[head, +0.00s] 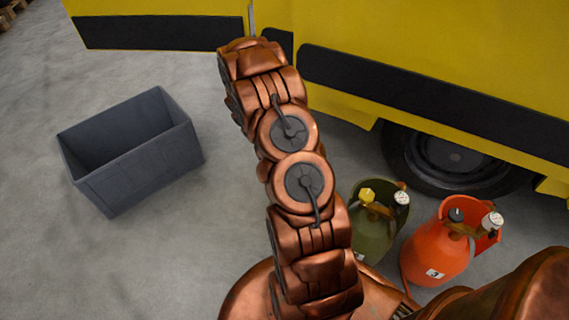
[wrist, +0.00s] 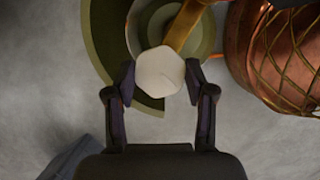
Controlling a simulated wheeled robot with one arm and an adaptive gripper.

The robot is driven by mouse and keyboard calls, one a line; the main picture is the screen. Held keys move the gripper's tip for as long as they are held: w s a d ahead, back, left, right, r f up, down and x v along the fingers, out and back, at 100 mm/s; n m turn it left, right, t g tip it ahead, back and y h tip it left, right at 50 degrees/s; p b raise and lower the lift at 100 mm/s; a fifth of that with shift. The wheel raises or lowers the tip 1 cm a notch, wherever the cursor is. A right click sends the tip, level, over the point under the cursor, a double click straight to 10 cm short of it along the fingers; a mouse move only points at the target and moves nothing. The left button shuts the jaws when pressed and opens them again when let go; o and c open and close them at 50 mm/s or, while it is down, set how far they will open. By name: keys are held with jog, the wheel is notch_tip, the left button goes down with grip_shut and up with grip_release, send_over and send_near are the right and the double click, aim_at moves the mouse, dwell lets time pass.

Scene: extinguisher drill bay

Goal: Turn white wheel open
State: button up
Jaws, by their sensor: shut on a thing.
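In the wrist view, the white wheel (wrist: 158,70) is a pale, many-sided knob. My gripper (wrist: 160,83) is shut on it, one dark finger on each side. A brass-coloured bar (wrist: 186,26) runs up and right from behind the wheel. Below it is a round olive-green body (wrist: 101,42), partly hidden by the wheel and bar. In the head view, my gripper and the held wheel do not show. A green extinguisher (head: 371,236) with a yellow knob and a white-faced fitting stands right of my arm; I cannot tell if it is the body in the wrist view.
An orange extinguisher (head: 436,250) stands right of the green one. An empty grey crate (head: 143,178) sits on the floor at left. A yellow vehicle (head: 433,45) with a dark wheel (head: 451,160) spans the back. Concrete floor is clear at lower left.

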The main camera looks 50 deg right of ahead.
jog(key=shift+w, duration=0.1)
jog(key=o, duration=1.2)
jog(key=shift+c, duration=0.2)
jog(key=v, duration=1.2)
jog(key=shift+a, duration=0.1)
